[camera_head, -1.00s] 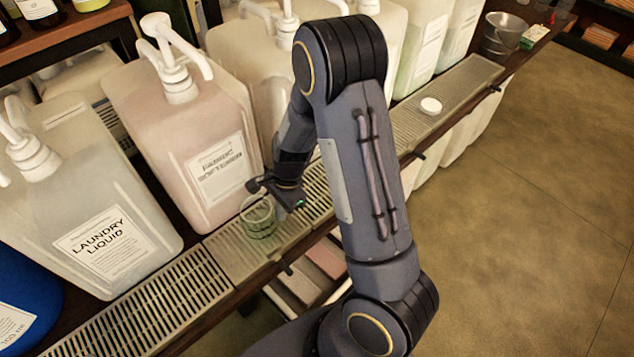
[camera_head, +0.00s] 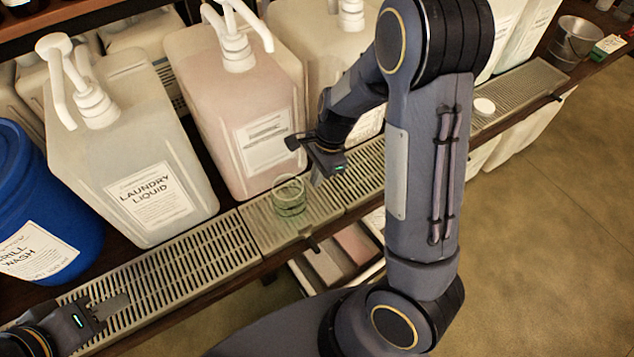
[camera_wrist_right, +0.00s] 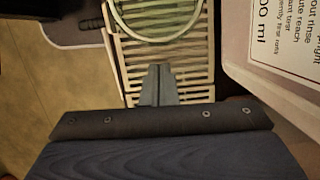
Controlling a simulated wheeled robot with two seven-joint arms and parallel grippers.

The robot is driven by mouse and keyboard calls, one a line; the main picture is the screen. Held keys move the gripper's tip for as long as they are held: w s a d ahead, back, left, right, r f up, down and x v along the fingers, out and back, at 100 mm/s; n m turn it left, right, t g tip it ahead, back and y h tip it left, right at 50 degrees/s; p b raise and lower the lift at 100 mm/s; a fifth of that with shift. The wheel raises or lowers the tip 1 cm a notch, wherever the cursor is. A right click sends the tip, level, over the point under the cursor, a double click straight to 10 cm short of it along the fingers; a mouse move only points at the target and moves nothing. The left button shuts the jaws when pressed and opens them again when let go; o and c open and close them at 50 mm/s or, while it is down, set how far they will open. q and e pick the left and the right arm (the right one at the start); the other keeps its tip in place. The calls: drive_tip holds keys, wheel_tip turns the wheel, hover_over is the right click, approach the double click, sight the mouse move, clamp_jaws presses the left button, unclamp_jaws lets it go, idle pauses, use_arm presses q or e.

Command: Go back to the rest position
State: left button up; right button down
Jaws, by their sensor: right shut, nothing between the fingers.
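My right gripper (camera_head: 302,148) is shut and empty, above the drip tray at the front of the pink pump bucket. Its closed fingertips also show in the right wrist view (camera_wrist_right: 158,78). A clear glass jar with some green in it (camera_head: 290,197) stands on the drip tray just below and left of the right gripper, apart from it. The jar's rim shows at the top of the right wrist view (camera_wrist_right: 157,30). My left gripper (camera_head: 112,306) is at the lower left, over the slatted tray; whether its fingers are apart is unclear.
A laundry liquid bucket (camera_head: 130,130), a pink bucket (camera_head: 235,90) and a blue grill wash drum (camera_head: 40,190) line the shelf. A white lid (camera_head: 484,106) lies on the tray at right. A metal pail (camera_head: 572,42) stands far right. Open floor (camera_head: 530,220) lies right.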

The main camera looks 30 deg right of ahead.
drive_tip(key=s+a+r+n+t+y, duration=0.1)
drive_tip(key=s+r+n, duration=0.25)
drive_tip(key=r, duration=0.25)
drive_tip(key=s+r+n+t+y, duration=0.1)
drive_tip(key=s+r+n+t, duration=0.2)
drive_tip(key=r, duration=0.4)
drive_tip(key=s+a+r+n+t+h, duration=0.1)
drive_tip(key=s+r+n, duration=0.3)
drive_tip(key=s+n, duration=0.5)
drive_tip(key=shift+s+t, duration=0.3)
drive_tip(key=shift+s, duration=0.9)
